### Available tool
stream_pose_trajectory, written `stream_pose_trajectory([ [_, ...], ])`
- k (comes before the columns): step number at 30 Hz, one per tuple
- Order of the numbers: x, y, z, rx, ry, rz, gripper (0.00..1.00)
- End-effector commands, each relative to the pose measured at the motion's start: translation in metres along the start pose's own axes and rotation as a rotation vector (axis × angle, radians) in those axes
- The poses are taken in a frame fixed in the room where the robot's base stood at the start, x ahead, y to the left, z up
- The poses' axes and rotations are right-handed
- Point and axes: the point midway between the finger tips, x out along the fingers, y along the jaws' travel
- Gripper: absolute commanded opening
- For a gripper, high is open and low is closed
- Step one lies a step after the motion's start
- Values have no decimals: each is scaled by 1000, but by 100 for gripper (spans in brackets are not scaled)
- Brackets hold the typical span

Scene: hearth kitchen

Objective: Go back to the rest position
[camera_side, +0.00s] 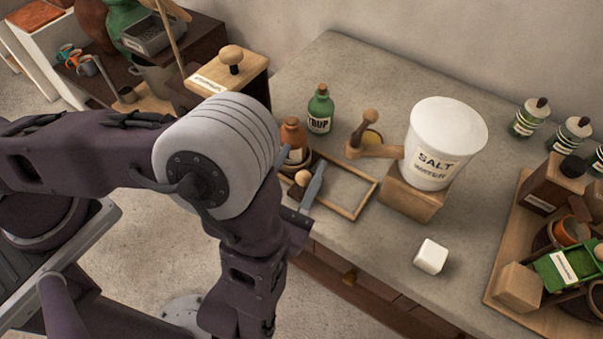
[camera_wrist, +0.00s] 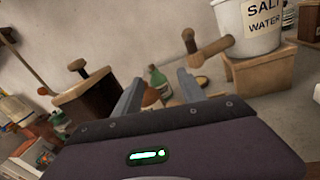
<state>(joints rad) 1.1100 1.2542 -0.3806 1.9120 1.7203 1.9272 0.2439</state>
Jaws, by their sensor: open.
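My gripper (camera_wrist: 158,88) shows in the wrist view with its two grey fingers apart and nothing between them. Beyond the fingertips are a green bottle and part of a brown bottle. In the side view my arm hides most of the gripper, and one grey finger (camera_side: 312,187) shows near the front edge of the counter, by the wooden frame. I cannot tell from this view whether it touches anything.
A white salt water bucket (camera_side: 444,145) sits on a wooden block (camera_side: 412,200) with a wooden tap. A green syrup bottle (camera_side: 320,112), brown bottle (camera_side: 293,138) and wooden frame (camera_side: 370,196) are near the gripper. A white cube (camera_side: 430,257) lies on the open counter (camera_side: 470,230).

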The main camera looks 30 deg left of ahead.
Motion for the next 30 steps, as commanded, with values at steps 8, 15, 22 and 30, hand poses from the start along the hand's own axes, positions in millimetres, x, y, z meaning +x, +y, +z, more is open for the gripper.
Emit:
stream_pose_trajectory([
  [8, 0, 3, 13, 1, 1, 0, 48],
  [15, 14, 23, 28, -37, 25, 84, 48],
  [22, 38, 212, 91, -458, 254, 767, 48],
  [30, -76, 312, 90, -1473, 467, 1515, 48],
])
